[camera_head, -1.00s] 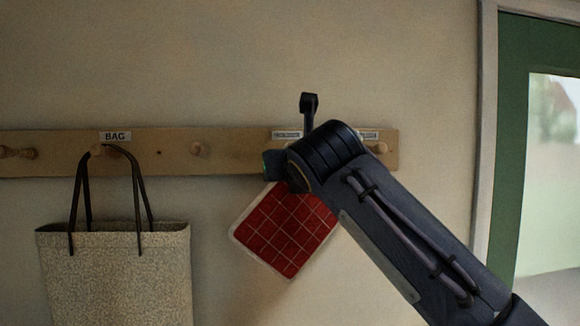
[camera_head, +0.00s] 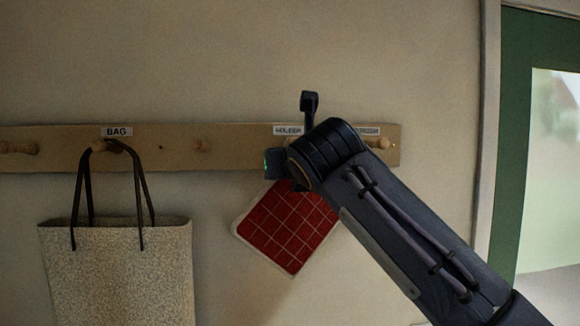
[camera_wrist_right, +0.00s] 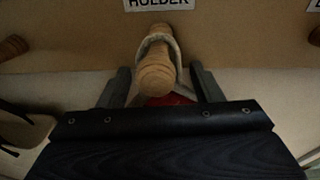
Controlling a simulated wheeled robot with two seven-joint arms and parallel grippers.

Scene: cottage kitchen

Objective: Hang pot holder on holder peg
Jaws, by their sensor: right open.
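The pot holder (camera_head: 288,230) is a red checked square with a pale border. It hangs tilted against the wall below the rail in the head view. In the right wrist view its pale loop (camera_wrist_right: 144,50) passes over and around the wooden holder peg (camera_wrist_right: 156,76) under the HOLDER label, and a bit of its red cloth (camera_wrist_right: 168,100) shows below the peg. My right gripper (camera_wrist_right: 160,70) is open, with one finger on each side of the peg and loop. In the head view my arm hides the peg and the fingers. My left gripper is not in view.
A wooden peg rail (camera_head: 228,158) runs along the wall. A grey bag (camera_head: 118,275) hangs from the peg under the BAG label at left. A green door frame (camera_head: 515,130) stands at right.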

